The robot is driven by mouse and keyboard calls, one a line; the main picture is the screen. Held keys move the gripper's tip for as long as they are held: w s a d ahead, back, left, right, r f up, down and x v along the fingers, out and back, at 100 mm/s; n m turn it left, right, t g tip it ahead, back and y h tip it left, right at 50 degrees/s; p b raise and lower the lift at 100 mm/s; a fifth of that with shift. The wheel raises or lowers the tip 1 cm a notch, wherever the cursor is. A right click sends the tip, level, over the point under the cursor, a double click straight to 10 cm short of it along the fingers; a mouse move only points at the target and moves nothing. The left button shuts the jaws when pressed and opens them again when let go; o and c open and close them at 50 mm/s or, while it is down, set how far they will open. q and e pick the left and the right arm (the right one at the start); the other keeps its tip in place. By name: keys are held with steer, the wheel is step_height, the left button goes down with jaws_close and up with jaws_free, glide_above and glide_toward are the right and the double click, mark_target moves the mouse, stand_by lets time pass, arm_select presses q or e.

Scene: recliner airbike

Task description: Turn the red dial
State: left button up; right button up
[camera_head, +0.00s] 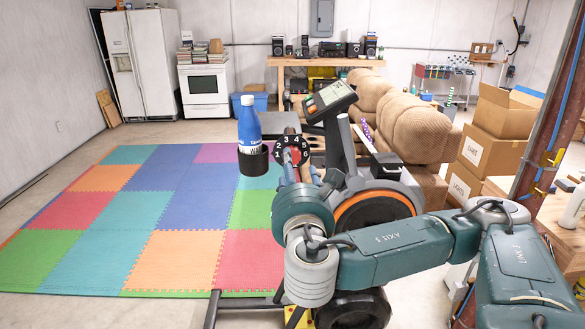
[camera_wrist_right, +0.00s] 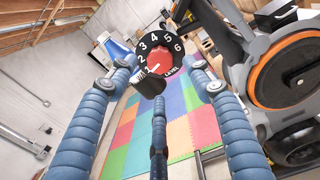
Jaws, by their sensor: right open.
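The red dial (camera_wrist_right: 160,58) sits on a round black face numbered 1 to 6, with "LEVEL" printed on it. Its white mark points to the lower left, near the 1. In the head view the numbered face (camera_head: 291,141) shows on the exercise bike, with the red dial partly hidden behind my right gripper. My right gripper (camera_wrist_right: 162,70) is open and empty. Its blue ribbed fingers spread left, right and below the dial in the wrist view, and contact cannot be told. My left gripper is in neither view.
A blue bottle (camera_head: 249,125) stands in a black holder (camera_head: 253,160) left of the dial. The bike's display (camera_head: 328,99) rises to the upper right. The bike's flywheel (camera_head: 375,211) is near my right arm. A brown recliner (camera_head: 422,134) stands behind. Coloured floor mats (camera_head: 190,198) lie clear at left.

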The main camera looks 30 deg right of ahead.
mark_target(293, 158)
steer(key=shift+p+x, duration=0.6)
steer(key=shift+x, duration=2.2)
steer(key=c, duration=1.2)
